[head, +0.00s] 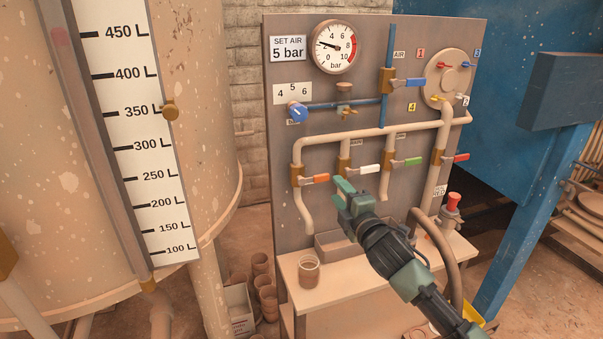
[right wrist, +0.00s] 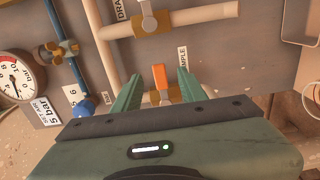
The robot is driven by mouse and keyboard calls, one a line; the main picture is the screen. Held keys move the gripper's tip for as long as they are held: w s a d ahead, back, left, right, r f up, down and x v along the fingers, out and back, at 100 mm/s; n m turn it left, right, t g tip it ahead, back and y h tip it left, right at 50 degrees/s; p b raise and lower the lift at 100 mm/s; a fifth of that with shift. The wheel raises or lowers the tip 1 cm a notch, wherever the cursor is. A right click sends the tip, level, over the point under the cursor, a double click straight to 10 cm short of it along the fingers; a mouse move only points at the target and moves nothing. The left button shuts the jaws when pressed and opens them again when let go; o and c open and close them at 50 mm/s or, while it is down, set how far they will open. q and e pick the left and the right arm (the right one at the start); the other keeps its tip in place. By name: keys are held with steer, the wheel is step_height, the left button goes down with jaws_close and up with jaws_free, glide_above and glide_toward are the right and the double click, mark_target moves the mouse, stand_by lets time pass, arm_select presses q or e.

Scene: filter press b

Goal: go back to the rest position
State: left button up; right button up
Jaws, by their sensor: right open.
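My right gripper (head: 344,191) reaches in from the lower right in the head view, in front of the panel's lower valves. It is open and holds nothing. In the right wrist view the two green fingers (right wrist: 157,88) stand apart. The orange valve handle (right wrist: 159,77) shows in the gap between them, beyond the fingertips, beside a label reading SAMPLE. In the head view the orange handle (head: 315,179) lies sideways just left of the gripper, and the two look apart. My left gripper is not in view.
The grey panel (head: 255,60) carries a gauge (head: 334,47), a blue knob (head: 297,112), and white (head: 369,169), green (head: 408,162) and red (head: 456,158) handles. A cup (head: 308,271) stands on the bench (head: 345,293) below. A large tank (head: 195,60) is at left, blue machinery at right.

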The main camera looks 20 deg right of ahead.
steer(key=s+a+f+m+g, duration=0.4)
steer(key=s+f, duration=0.4)
steer(key=f, duration=0.1)
steer(key=s+a+f+m+g, duration=0.3)
steer(key=s+a+f+m, duration=0.1)
steer(key=s+f, duration=0.5)
steer(key=s+a+f+m+g, duration=0.2)
steer(key=s+g, duration=0.1)
steer(key=s, duration=0.5)
steer(key=s+a+f+m+g+y, duration=0.1)
steer(key=s+a+f+m+g, duration=0.15)
steer(key=s, duration=0.45)
steer(key=s+a+f+m+g, duration=0.2)
steer(key=s+m, duration=0.1)
steer(key=s, duration=0.5)
step_height(320, 180, down, 26)
steer(key=s+g, duration=0.1)
steer(key=s+d+f+g, duration=0.1)
steer(key=s+d+f, duration=0.1)
steer(key=s+f, duration=1.4)
steer(key=shift+s+d+f+n, duration=0.35)
steer(key=shift+s+f, duration=0.05)
steer(key=shift+s, duration=0.25)
